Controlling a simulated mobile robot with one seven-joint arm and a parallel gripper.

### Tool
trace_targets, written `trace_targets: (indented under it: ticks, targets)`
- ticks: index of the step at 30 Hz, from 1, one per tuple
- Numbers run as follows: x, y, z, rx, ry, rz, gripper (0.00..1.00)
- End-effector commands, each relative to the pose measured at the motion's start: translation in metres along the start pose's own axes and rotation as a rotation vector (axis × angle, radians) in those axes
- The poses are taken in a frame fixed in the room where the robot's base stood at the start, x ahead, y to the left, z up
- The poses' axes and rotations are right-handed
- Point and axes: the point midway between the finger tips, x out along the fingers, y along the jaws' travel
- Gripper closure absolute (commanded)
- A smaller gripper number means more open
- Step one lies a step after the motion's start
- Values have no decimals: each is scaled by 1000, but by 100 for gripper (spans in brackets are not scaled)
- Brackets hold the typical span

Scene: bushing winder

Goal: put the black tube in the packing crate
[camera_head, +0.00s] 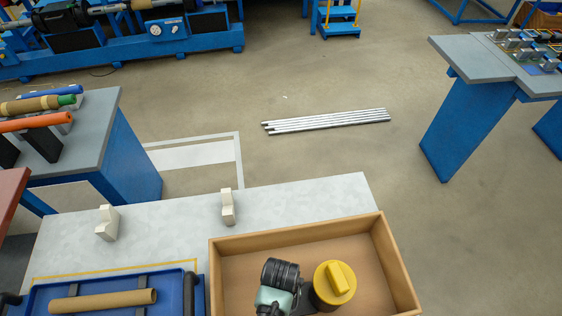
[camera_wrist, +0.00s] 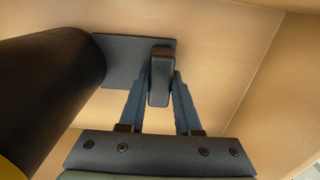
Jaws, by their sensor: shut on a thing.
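The black tube (camera_wrist: 45,85) stands roughly upright inside the packing crate (camera_head: 395,262). In the head view its yellow cap (camera_head: 335,283) shows from above and hides most of the tube. In the wrist view a dark flat plate (camera_wrist: 118,62) lies beside the tube's far end, with a small black grip piece (camera_wrist: 159,78) on it. My gripper (camera_wrist: 160,85) is shut on this grip piece, to the side of the tube. In the head view my gripper's fingertips are hidden. I cannot tell whether the tube touches the crate floor.
The crate stands on a light grey table (camera_head: 165,225). To its left are a blue tray (camera_head: 180,283) with a brown tube (camera_head: 103,300) and two white blocks (camera_head: 228,207). The crate's right part is empty. Metal rods (camera_head: 325,121) lie on the floor beyond.

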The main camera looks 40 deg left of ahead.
Motion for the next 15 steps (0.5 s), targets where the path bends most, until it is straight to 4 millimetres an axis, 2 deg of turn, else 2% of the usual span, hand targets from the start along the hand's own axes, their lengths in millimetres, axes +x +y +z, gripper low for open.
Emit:
trace_targets:
  ticks: [9, 10, 14, 15]
  targets:
    - [3, 0, 0, 0, 1, 1, 100]
    - [3, 0, 0, 0, 0, 0, 64]
    - [2, 0, 0, 0, 0, 0, 41]
    - [2, 0, 0, 0, 0, 0, 38]
